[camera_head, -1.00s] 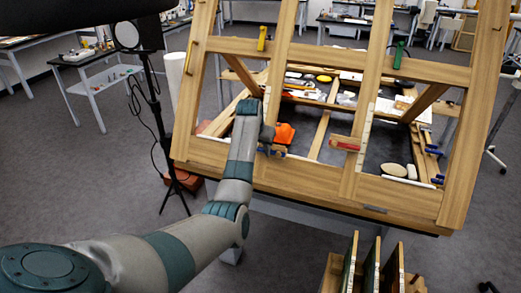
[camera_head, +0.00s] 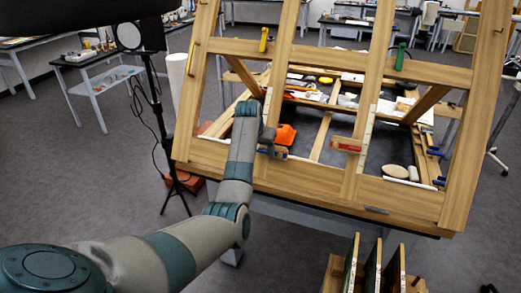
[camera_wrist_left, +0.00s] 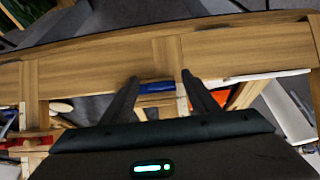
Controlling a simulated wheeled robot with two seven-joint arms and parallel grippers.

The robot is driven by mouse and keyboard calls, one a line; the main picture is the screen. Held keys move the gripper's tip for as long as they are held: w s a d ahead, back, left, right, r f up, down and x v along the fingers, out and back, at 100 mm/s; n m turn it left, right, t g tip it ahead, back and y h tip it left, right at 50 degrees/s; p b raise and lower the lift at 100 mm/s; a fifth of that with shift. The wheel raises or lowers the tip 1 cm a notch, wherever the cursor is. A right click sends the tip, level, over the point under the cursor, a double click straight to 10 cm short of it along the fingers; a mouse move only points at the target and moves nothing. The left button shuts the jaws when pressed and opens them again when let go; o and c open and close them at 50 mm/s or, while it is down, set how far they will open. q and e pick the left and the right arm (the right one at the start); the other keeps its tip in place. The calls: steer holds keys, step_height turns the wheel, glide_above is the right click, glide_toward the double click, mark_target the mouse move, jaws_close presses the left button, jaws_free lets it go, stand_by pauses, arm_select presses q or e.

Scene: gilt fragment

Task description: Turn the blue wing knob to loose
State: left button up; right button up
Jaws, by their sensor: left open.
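The blue wing knob (camera_wrist_left: 157,88) sits on the lower rail of the wooden frame. In the left wrist view it lies between the two fingers of my left gripper (camera_wrist_left: 160,78). The fingers are apart, one on each side of it, and I cannot tell whether either touches it. In the head view my left gripper (camera_head: 273,143) is at the lower rail, and it mostly hides the knob (camera_head: 275,153). My right gripper is not in view.
The wooden frame (camera_head: 330,53) stands tilted, with a yellow knob (camera_head: 263,38), a green knob (camera_head: 399,55) and a red knob (camera_head: 346,146). An orange item (camera_head: 287,135) lies behind my gripper. A lamp stand (camera_head: 154,100) is at the left. Slotted panels (camera_head: 372,265) stand in front.

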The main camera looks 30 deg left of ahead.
arm_select(q)
steer(key=shift+r, duration=0.1)
steer(key=shift+b+v, duration=0.45)
steer(key=shift+v, duration=0.35)
steer(key=v, duration=1.5)
steer(key=shift+r+p, duration=0.25)
steer(key=shift+p, duration=0.1)
steer(key=shift+s+d, duration=0.1)
steer(key=shift+s, duration=0.1)
